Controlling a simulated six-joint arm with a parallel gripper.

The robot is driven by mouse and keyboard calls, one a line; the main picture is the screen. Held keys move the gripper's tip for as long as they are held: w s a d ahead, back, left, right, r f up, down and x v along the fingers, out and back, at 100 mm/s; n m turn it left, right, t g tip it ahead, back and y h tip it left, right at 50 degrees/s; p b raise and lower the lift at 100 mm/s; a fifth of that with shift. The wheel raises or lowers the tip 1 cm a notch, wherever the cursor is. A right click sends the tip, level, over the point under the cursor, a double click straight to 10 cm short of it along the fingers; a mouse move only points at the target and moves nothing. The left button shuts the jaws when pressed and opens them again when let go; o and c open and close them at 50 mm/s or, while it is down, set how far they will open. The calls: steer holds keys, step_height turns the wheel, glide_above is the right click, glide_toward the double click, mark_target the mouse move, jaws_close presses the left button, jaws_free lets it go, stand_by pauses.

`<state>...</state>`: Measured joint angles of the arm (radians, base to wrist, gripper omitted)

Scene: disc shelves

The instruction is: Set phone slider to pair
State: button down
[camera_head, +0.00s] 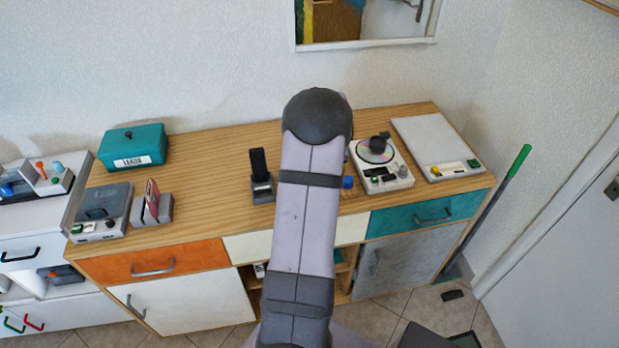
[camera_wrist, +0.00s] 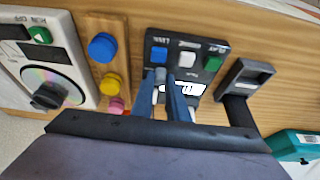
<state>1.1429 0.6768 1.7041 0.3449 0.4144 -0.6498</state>
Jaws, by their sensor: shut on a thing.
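A black panel (camera_wrist: 211,64) with a blue button (camera_wrist: 158,54), a white button (camera_wrist: 186,59) and a green button (camera_wrist: 212,63) lies below my gripper in the wrist view. My gripper (camera_wrist: 161,82) is at this panel, near the blue button, with its dark fingers shut on a small grey piece that looks like the phone slider's knob. The fingers mostly cover the piece, so its setting cannot be read. A black phone (camera_head: 258,164) stands in a cradle (camera_head: 262,188) beside my arm in the head view. My arm hides the panel and gripper there.
In the wrist view, blue (camera_wrist: 102,47), yellow (camera_wrist: 111,83) and pink knobs sit left of the panel, beside a disc player (camera_wrist: 74,53). A teal box (camera_head: 133,146) stands at the back left. The wooden top (camera_head: 210,150) is clear between box and phone.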

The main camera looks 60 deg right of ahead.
steer(key=shift+s+d, duration=0.1)
steer(key=c, duration=1.7)
jaws_free()
steer(key=shift+s+d, duration=0.1)
steer(key=shift+r, duration=0.1)
steer(key=shift+b+v, duration=0.9)
steer(key=shift+v, duration=2.7)
